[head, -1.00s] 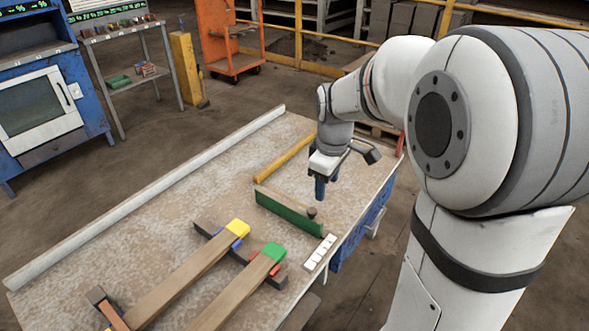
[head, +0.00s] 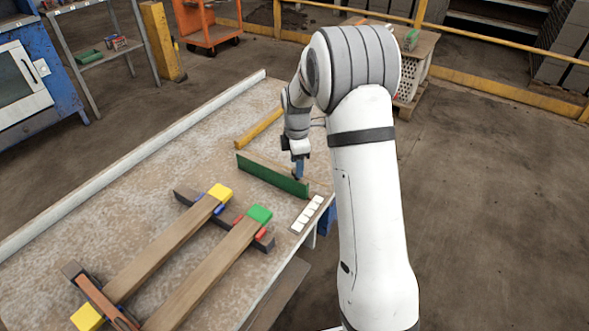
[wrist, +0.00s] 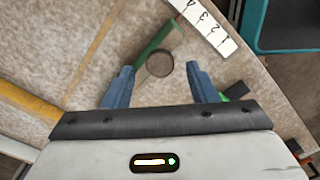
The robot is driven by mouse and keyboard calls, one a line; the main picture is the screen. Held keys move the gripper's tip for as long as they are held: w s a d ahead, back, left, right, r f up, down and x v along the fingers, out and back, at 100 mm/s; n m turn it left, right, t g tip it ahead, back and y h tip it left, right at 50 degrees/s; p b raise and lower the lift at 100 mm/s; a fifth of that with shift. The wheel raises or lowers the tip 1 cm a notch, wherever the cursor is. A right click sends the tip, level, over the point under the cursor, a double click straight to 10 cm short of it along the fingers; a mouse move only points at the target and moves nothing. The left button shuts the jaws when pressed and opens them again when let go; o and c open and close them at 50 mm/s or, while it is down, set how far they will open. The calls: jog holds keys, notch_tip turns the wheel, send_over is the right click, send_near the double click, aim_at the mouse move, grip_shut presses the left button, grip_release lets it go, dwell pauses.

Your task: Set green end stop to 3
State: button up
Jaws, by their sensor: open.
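The green end stop (head: 272,176) is a long low green board standing on the table. In the wrist view the green board (wrist: 155,40) runs up to a round dark knob (wrist: 159,64). My gripper (wrist: 157,76) is open, with one blue finger on each side of the knob in that view; I cannot tell whether they touch it. In the head view my gripper (head: 299,171) is above the board's right end and hides the knob. A white number strip (head: 307,214) lies near the table edge; the wrist view shows its digits (wrist: 207,23). Which number the stop is at is unclear.
A yellow bar (head: 258,129) lies behind the green board. Two wooden beams with a yellow end (head: 220,192) and a green end (head: 260,214) lie in front. A white rail (head: 140,160) lines the table's left edge. Bare tabletop lies left of the board.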

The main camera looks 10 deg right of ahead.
jog(key=shift+f, duration=1.1)
grip_shut()
